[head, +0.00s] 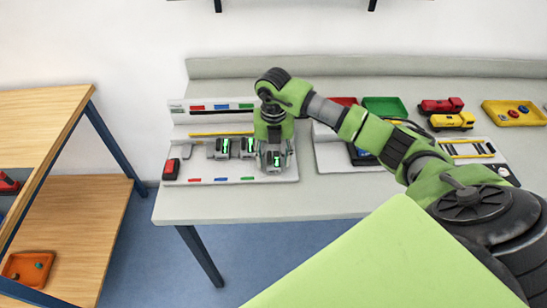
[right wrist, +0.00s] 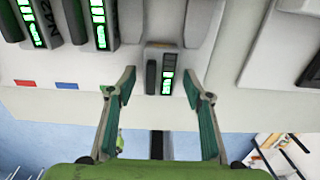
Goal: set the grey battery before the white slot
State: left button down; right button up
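A dark grey battery with a green lit display (right wrist: 160,72) stands between the fingertips of my right gripper (right wrist: 158,84) in the right wrist view, with a gap on each side. My right gripper (head: 273,158) is open and points down at the right end of the pale rack (head: 215,180) in the head view. Two more batteries with green displays, one (head: 222,148) and another (head: 247,147), stand to its left. The rack's strips carry red, blue and green marks; a white mark cannot be made out. My left gripper is not in view.
A red and black block (head: 171,169) sits at the rack's left front. Right on the table (head: 330,200) are a second pale stand (head: 330,158), a green tray (head: 385,106), toy trucks (head: 452,121) and a yellow tray (head: 516,113). A wooden shelf (head: 85,225) stands left.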

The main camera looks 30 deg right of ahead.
aim_at(273, 160)
jog(key=shift+r, duration=0.3)
notch_tip(273, 160, up, 12)
jog(key=b, duration=0.3)
